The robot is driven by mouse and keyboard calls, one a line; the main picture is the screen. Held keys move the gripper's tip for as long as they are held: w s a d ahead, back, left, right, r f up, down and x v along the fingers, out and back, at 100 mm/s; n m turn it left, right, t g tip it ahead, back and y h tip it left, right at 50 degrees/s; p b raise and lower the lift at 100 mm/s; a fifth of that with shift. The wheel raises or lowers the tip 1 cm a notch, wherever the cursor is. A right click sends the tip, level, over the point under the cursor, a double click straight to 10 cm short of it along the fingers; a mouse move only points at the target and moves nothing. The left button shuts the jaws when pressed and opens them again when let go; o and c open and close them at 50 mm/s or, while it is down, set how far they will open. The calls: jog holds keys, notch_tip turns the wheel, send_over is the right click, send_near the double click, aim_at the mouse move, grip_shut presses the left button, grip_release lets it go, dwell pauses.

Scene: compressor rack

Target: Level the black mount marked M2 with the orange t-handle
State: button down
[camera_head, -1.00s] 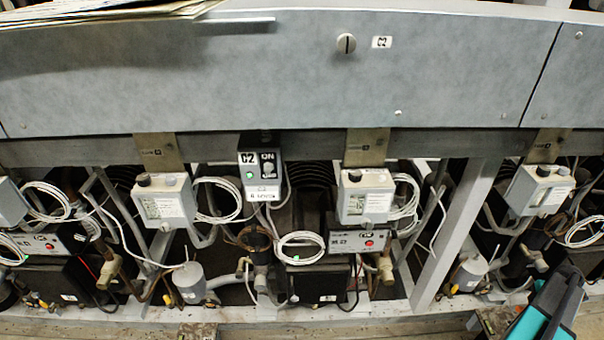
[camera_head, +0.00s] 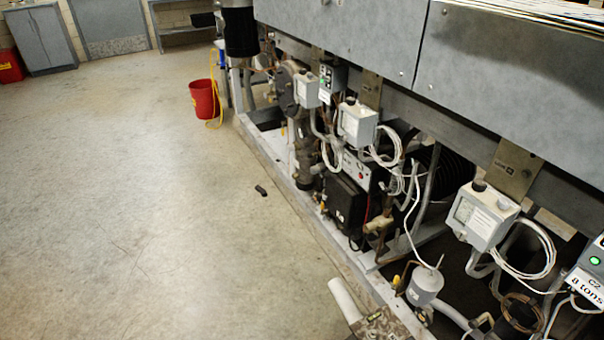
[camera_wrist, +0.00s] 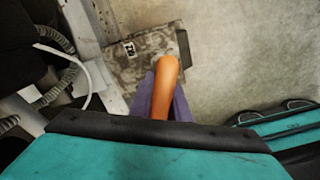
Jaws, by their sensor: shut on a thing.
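In the wrist view my gripper (camera_wrist: 160,104) is shut on the orange t-handle (camera_wrist: 167,72), with a purple-grey finger on each side. The rounded orange end points away from the camera, over or in front of a mottled grey-brown mount plate (camera_wrist: 148,52). I cannot tell if the handle touches it. A similar mottled mount (camera_head: 380,324) shows at the bottom of the head view. My gripper is outside the head view. No mount marked M2 can be read there.
The compressor rack (camera_head: 330,235) runs diagonally along the right, with hoses and grey boxes. A white tube (camera_head: 345,300) sticks up by its front edge. A small dark object (camera_head: 261,190) lies on the floor. A red bucket (camera_head: 204,98) stands farther back. The left floor is clear.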

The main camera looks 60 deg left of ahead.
jog(key=shift+w+n+p, duration=0.1)
jog(key=shift+n+p, duration=0.45)
jog(key=shift+n, duration=0.65)
jog(key=shift+n+p, duration=0.4)
jog(key=shift+n, duration=0.8)
dwell(0.6)
jog(key=shift+n+p, duration=0.5)
jog(key=shift+n, duration=0.7)
jog(key=shift+n+p, duration=0.45)
jog(key=shift+n, duration=0.75)
